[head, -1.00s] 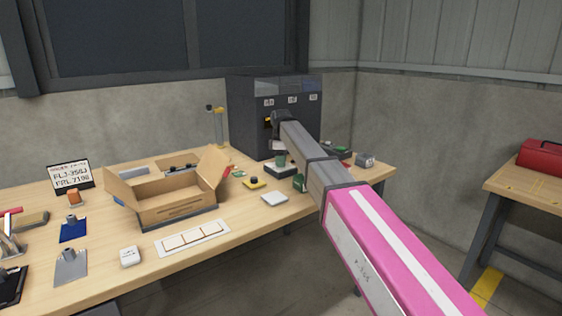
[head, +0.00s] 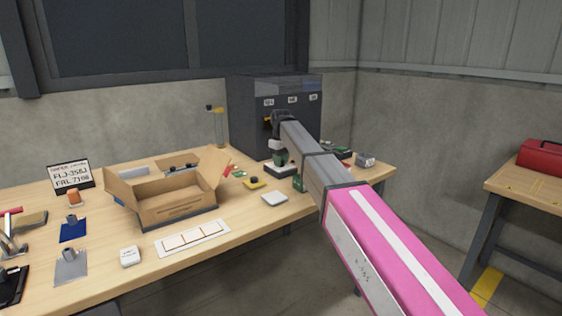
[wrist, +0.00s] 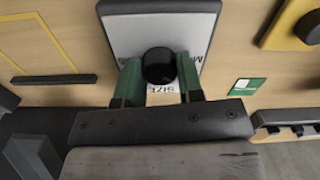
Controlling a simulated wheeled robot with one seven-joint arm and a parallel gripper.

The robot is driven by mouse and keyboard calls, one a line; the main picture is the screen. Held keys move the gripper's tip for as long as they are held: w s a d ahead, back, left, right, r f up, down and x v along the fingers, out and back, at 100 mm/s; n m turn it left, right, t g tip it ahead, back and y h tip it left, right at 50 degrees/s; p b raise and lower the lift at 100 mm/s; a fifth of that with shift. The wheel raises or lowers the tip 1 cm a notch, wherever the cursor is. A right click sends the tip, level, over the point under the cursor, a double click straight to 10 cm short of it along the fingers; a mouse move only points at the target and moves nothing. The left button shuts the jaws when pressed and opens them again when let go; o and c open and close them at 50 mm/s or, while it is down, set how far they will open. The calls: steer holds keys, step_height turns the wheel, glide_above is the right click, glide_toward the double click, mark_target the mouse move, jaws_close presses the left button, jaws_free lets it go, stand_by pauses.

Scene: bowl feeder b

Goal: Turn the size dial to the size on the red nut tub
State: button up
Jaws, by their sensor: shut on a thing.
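The size dial is a round black knob (wrist: 158,66) on a pale plate with a dark border (wrist: 122,38), marked "SIZE" and, at the right, a letter that looks like "M". My gripper (wrist: 159,78) has its green fingers shut on the knob, one on each side. In the head view my gripper (head: 280,160) points down at the dial's base (head: 281,171) near the back of the bench, and hides most of it. The knob's pointer and setting cannot be made out. I cannot pick out a red nut tub, and the size on it cannot be read.
A dark cabinet (head: 250,115) with small white labels stands behind my gripper. A yellow block with a black knob (head: 254,183) and a white pad (head: 274,198) lie in front. An open cardboard box (head: 180,212) is to the left. Small items lie to the right.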

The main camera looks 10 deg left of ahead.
steer(key=m, duration=0.5)
steer(key=shift+m, duration=0.3)
steer(key=m, duration=0.4)
steer(key=shift+m, duration=0.7)
steer(key=o, duration=0.9)
steer(key=shift+r, duration=0.1)
step_height(320, 180, up, 11)
steer(key=shift+f, duration=0.15)
